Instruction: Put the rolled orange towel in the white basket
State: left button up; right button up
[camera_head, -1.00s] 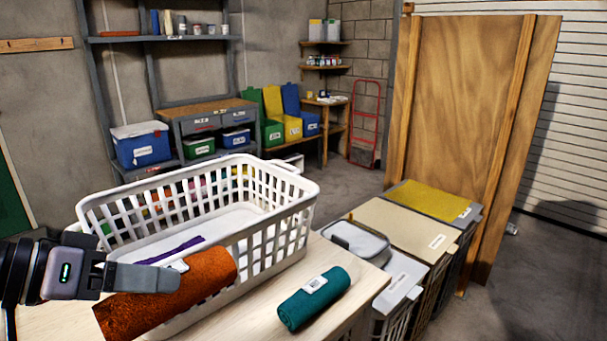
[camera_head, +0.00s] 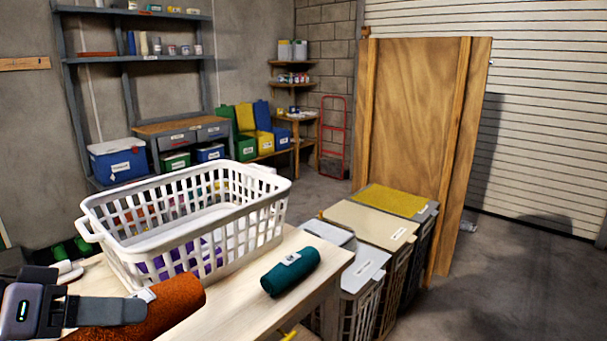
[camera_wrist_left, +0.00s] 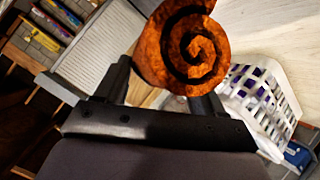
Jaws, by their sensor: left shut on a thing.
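The rolled orange towel (camera_head: 165,309) is at the lower left of the head view, in front of the white basket. My left gripper (camera_head: 118,311) is shut on it. In the left wrist view the spiral end of the orange towel (camera_wrist_left: 185,48) shows between the two fingers (camera_wrist_left: 160,88). The white basket (camera_head: 200,243) stands on the light wooden table, with something purple (camera_head: 190,258) visible inside through its slots. The towel is outside the basket, nearer to me; whether it touches the table is unclear. My right gripper is not in view.
A rolled teal towel (camera_head: 291,271) lies on the table (camera_head: 235,302) right of the basket. Lidded hampers (camera_head: 375,232) stand beyond the table's right edge. A wooden panel (camera_head: 420,150) stands behind them. Shelves and bins line the back wall.

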pick_arm(q)
jog(key=shift+n+t+y, duration=0.3)
jog(key=shift+n, duration=0.2)
jog(key=w+f, duration=0.2)
jog(key=f, duration=0.1)
jog(key=d+f, duration=0.1)
jog(key=shift+w+f, duration=0.15)
jog(key=shift+w, duration=0.25)
notch_tip(320, 180, down, 10)
jog(key=n+t+y, duration=0.3)
jog(key=n+y, duration=0.5)
jog(key=shift+w+d+f+n, duration=0.2)
jog(key=shift+d+n, duration=0.1)
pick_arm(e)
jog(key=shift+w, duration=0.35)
